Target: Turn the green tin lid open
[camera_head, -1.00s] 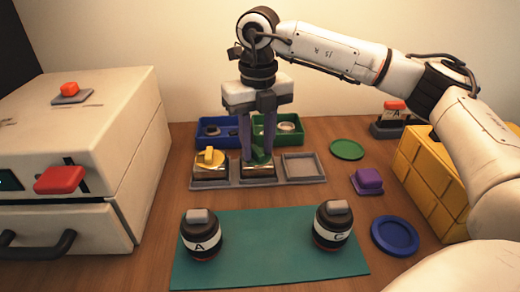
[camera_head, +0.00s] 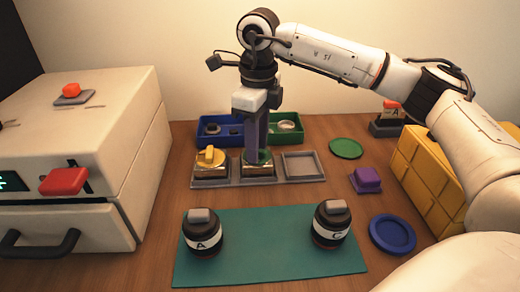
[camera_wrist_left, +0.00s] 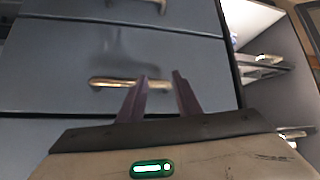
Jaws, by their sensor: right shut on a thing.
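The green tin lid (camera_head: 265,156) sits on the middle tin (camera_head: 257,171) in the grey tray, mostly hidden behind my fingers. My right gripper (camera_head: 256,153) points straight down over it and is shut on the lid's handle; the wrist is turned so that the fingers overlap in the head view. A tin with a yellow lid (camera_head: 210,157) stands in the tray's left place. My left gripper (camera_wrist_left: 160,82) shows only in the left wrist view, its two fingers apart with nothing between them, facing grey drawers away from the table.
The tray's right place (camera_head: 300,167) is empty. Blue (camera_head: 208,140) and green (camera_head: 299,138) bins stand behind. Two lens barrels, A (camera_head: 203,236) and C (camera_head: 331,226), stand on the teal mat (camera_head: 265,262). Yellow blocks (camera_head: 432,185) stand at right, the white machine (camera_head: 100,130) at left.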

